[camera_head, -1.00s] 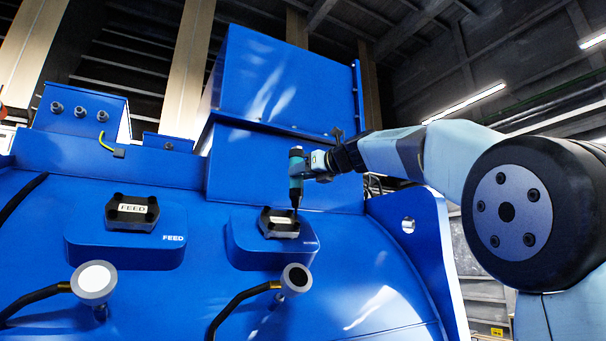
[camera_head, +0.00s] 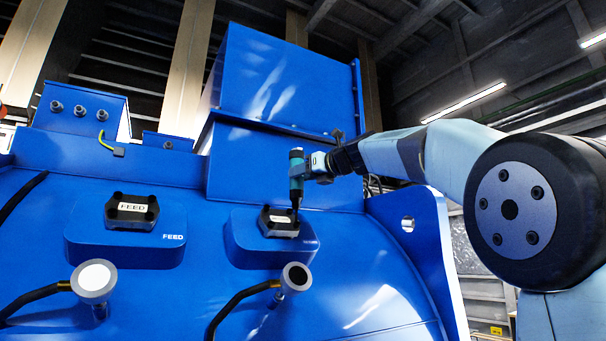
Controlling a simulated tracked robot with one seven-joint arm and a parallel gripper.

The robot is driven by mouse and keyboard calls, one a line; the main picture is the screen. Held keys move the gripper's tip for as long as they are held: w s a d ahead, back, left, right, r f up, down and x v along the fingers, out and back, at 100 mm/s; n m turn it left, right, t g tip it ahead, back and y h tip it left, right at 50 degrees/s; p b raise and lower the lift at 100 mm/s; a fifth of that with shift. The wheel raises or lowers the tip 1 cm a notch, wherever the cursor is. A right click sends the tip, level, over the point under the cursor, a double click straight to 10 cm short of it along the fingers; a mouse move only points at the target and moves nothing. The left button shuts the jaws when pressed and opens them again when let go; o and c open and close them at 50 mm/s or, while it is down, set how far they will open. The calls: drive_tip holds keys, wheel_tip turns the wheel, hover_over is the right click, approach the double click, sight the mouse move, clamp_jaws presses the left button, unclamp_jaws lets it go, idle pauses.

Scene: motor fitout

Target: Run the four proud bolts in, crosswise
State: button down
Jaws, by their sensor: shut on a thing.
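My gripper (camera_head: 318,164) is shut on a teal power driver (camera_head: 296,166), which hangs upright with its bit pointing down. The bit's tip (camera_head: 296,216) is at the right side of the right black cover (camera_head: 276,226), which carries a white label and sits on a raised blue pad. Whether the tip touches a bolt head is too small to tell. Dark bolt heads show at the corners of the cover; how far each stands up cannot be made out. The left black cover (camera_head: 131,212) is labelled FEED and has dark bolt heads at its corners.
A tall blue box (camera_head: 285,85) rises behind the driver. A blue end plate (camera_head: 412,225) stands to the right. There is open air above the covers.

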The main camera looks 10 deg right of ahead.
drive_tip(key=shift+f, duration=0.5)
idle(0.7)
